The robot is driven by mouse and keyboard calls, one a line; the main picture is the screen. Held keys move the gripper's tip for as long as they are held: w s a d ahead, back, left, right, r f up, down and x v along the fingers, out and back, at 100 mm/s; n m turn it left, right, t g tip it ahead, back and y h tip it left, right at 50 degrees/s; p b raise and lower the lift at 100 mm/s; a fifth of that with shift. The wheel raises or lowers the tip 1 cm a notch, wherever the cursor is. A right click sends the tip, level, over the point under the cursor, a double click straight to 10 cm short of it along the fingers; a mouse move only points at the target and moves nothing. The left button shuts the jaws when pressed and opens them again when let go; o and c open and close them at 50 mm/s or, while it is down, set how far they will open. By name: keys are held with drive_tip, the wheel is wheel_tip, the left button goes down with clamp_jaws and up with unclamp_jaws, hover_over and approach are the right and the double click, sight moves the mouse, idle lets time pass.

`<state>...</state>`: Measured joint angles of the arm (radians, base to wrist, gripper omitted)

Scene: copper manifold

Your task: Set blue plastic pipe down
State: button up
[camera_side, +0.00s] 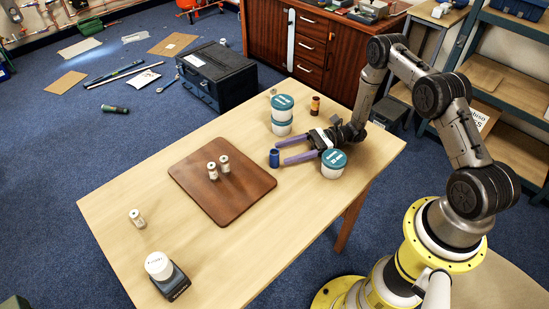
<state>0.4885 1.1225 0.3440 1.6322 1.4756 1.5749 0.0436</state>
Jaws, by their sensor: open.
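The blue plastic pipe (274,158) is a short blue cylinder standing upright on the wooden table (120,205), just right of the brown board. My gripper (281,152) reaches in from the right, low over the table, with two long purple fingers spread apart. The pipe is at the tips of the fingers, close to the nearer one. I cannot tell whether that finger touches it. Nothing is held between the fingers.
A copper-coloured piece (315,105) stands behind. The brown board (240,200) holds two small pale cylinders (218,167). The table's front middle is clear.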

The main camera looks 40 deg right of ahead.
sight(272, 156)
drive_tip(key=x, duration=0.7)
drive_tip(key=shift+w+a, duration=0.1)
drive_tip(key=shift+a, duration=0.2)
drive_tip(key=shift+r, duration=0.1)
clamp_jaws()
